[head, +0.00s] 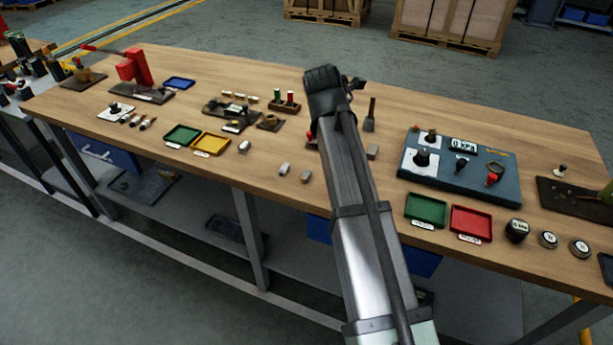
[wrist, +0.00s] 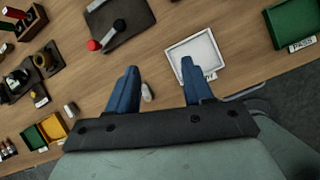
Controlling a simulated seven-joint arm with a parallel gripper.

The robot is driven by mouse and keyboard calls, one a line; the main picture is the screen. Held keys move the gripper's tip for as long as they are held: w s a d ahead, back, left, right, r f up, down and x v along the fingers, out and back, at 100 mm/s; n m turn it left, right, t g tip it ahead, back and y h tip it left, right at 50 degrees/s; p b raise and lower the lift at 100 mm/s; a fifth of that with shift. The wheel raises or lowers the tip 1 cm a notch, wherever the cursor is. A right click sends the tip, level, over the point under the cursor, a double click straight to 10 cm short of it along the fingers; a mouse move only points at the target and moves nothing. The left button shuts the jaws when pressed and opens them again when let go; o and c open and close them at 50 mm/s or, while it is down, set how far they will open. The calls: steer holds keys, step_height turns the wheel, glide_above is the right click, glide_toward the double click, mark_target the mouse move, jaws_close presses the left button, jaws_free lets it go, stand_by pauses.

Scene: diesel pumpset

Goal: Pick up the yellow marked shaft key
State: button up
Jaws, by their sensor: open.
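Several small pale grey blocks that look like shaft keys lie on the bench. In the head view one (head: 245,146) is by the yellow tray, two lie close together nearer the front edge, a left one (head: 284,169) and a right one (head: 305,176), and another (head: 373,151) is right of my arm. No yellow mark on them is clear enough to tell. In the wrist view my gripper (wrist: 158,66) is open, its blue fingers wide apart and empty. A pale block (wrist: 146,92) shows between them, beside the left finger. My arm hides part of the bench in the head view.
Green (head: 182,134) and yellow (head: 210,143) trays lie left. A blue panel (head: 457,165) with knobs, a green tray (head: 427,209) and a red tray (head: 471,224) are right. In the wrist view a white tray (wrist: 196,57) and a dark plate with a red-knobbed lever (wrist: 118,24) lie beyond the fingers.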

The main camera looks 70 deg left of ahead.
steer(key=s+f+n+g, duration=0.1)
steer(key=s+n, duration=0.2)
steer(key=s, duration=0.9)
glide_toward(306, 175)
steer(key=f, duration=0.1)
steer(key=a+f, duration=0.1)
steer(key=shift+a+f, duration=0.15)
steer(key=shift+f, duration=0.15)
steer(key=shift+w+x, duration=0.15)
steer(key=shift+x, duration=1.25)
steer(key=shift+w+x, duration=0.2)
steer(key=shift+x, duration=1.15)
steer(key=shift+c, duration=0.2)
jaws_close()
